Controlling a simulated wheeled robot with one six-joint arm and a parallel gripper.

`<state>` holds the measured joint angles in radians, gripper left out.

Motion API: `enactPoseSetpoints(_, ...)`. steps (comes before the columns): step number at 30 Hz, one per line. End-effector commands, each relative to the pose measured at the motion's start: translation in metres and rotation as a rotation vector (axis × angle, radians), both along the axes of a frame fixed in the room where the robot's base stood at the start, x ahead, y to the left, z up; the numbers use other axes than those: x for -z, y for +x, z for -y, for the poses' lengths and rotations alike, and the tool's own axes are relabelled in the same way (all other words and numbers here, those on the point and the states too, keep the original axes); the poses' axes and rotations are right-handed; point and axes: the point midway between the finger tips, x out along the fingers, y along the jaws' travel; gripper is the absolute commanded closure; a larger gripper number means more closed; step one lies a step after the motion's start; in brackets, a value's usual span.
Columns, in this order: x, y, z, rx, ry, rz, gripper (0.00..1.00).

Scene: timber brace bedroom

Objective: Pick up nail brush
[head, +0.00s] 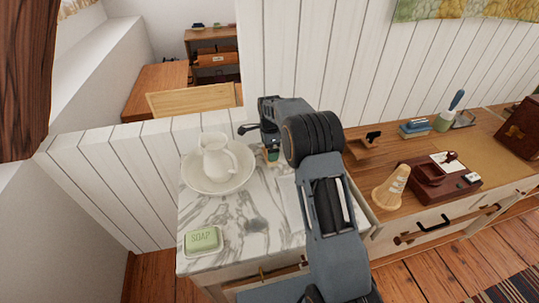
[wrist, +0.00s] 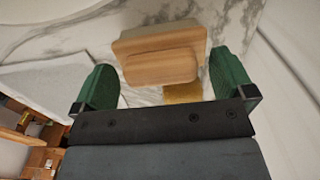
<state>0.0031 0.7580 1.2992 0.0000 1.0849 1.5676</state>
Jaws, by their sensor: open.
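The nail brush (wrist: 160,46) shows in the wrist view as a light wooden block with a raised wooden grip, above the marble top. My gripper (wrist: 161,76) is open, with one green fingertip on each side of the brush. A narrow gap shows on either side, so it does not look clamped. In the head view my gripper (head: 262,143) is over the back of the marble washstand (head: 240,225), right of the basin. There the brush is mostly hidden by my gripper and arm.
A white basin (head: 193,183) with a pitcher (head: 217,160) stands close left of my gripper. Green soap (head: 202,241) lies at the front left. A white plank wall (head: 150,148) runs behind. A wooden desk (head: 405,203) with several items is on the right.

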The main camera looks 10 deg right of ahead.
Motion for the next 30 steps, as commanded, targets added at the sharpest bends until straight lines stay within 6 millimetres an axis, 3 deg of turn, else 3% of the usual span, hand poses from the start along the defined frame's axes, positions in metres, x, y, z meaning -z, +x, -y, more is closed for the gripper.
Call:
enactPoseSetpoints(7,0.0005,0.0,0.0001,0.0,0.0,0.0,0.02)
enactPoseSetpoints(22,0.0001,0.0001,0.0002,0.0,0.0,0.001,0.5)
enactPoseSetpoints(30,-0.001,0.0003,0.0002,0.0,0.0,0.002,0.51)
